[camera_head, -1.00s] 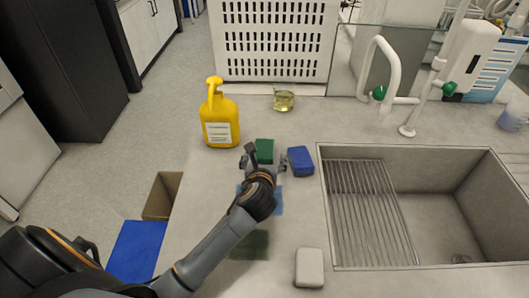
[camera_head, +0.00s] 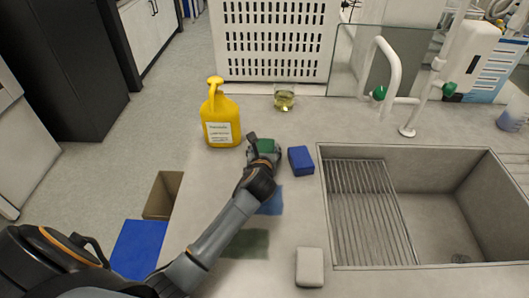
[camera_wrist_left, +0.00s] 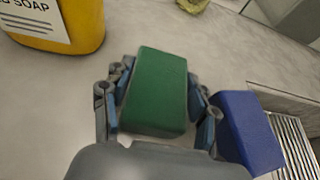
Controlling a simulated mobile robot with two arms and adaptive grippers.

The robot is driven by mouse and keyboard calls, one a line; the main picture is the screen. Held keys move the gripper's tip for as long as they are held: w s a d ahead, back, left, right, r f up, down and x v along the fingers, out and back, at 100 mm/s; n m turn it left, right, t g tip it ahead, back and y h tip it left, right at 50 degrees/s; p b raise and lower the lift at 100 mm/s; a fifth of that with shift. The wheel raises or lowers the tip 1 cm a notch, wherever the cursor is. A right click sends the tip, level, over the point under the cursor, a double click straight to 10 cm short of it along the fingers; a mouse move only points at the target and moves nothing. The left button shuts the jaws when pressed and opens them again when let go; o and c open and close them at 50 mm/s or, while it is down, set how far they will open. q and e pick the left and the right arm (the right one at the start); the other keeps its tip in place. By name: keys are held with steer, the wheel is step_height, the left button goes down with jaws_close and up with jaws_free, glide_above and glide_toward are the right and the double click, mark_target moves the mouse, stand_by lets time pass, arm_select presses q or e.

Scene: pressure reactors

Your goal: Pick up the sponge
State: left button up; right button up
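A green sponge (camera_head: 264,145) lies on the counter in the head view, partly covered by my left gripper. It also fills the middle of the left wrist view (camera_wrist_left: 157,90). My left gripper (camera_head: 263,150) is over it, with one finger on each side. In the wrist view the fingers look spread, with narrow gaps beside the sponge, though contact at the fingertips is hard to judge. A blue sponge (camera_head: 301,160) lies just right of the gripper, and close to its right finger in the wrist view (camera_wrist_left: 249,130). My right gripper is not in view.
A yellow soap bottle (camera_head: 220,120) stands left of and behind the gripper. A glass beaker (camera_head: 285,99) with yellowish liquid stands behind. A pale block (camera_head: 310,267) lies near the front, beside the sink (camera_head: 440,215). Blue (camera_head: 271,202) and dark green (camera_head: 246,243) patches mark the counter.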

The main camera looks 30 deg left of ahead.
arm_select(q)
steer(key=shift+c, duration=1.1)
steer(key=shift+r, duration=0.1)
